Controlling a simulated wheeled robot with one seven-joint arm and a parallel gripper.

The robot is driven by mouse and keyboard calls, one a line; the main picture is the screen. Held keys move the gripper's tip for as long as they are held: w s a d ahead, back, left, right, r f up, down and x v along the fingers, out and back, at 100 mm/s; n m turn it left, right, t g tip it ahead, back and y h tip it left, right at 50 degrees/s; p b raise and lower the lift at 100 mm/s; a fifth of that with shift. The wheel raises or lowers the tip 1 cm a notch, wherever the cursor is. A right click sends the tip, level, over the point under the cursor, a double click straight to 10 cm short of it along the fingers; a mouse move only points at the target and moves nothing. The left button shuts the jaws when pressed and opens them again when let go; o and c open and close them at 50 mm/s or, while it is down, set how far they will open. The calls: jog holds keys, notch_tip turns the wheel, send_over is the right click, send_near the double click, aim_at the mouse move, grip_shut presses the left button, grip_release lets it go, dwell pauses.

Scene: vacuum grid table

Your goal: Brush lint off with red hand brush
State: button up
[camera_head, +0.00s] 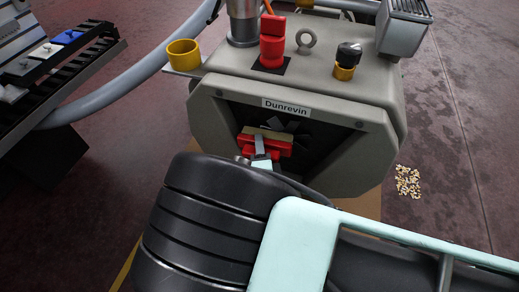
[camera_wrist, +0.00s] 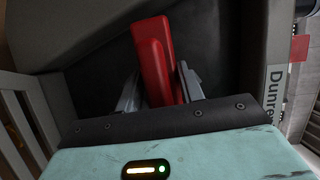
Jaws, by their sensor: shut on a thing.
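The red hand brush (camera_head: 274,147) is at the dark opening in the front of the grey machine (camera_head: 368,130) labelled "Dunrevin". A tan strip, perhaps its bristles, shows along its upper side in the head view. My gripper (camera_head: 260,152) is shut on the brush. In the wrist view the red brush (camera_wrist: 153,58) stands between the two grey fingers of my gripper (camera_wrist: 160,88), inside the dark recess. I cannot make out lint inside the opening, which is dark and partly hidden by my arm and the brush.
A pile of pale and brown bits (camera_head: 408,181) lies on the floor to the right. A grey hose (camera_head: 130,85) runs at left.

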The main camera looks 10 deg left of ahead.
aim_at(285, 154)
jog(key=shift+w+d, duration=0.15)
jog(key=shift+w, duration=0.8)
jog(key=shift+s+d+r+p, duration=0.1)
jog(key=shift+s+d+p, duration=0.05)
jog(key=shift+d+p, duration=0.5)
jog(key=shift+s+d+p, duration=0.15)
jog(key=shift+d+p, duration=0.3)
jog(key=shift+d, duration=0.25)
jog(key=shift+s+d+p, duration=0.1)
jog(key=shift+d+p, duration=0.75)
jog(key=shift+d, duration=0.8)
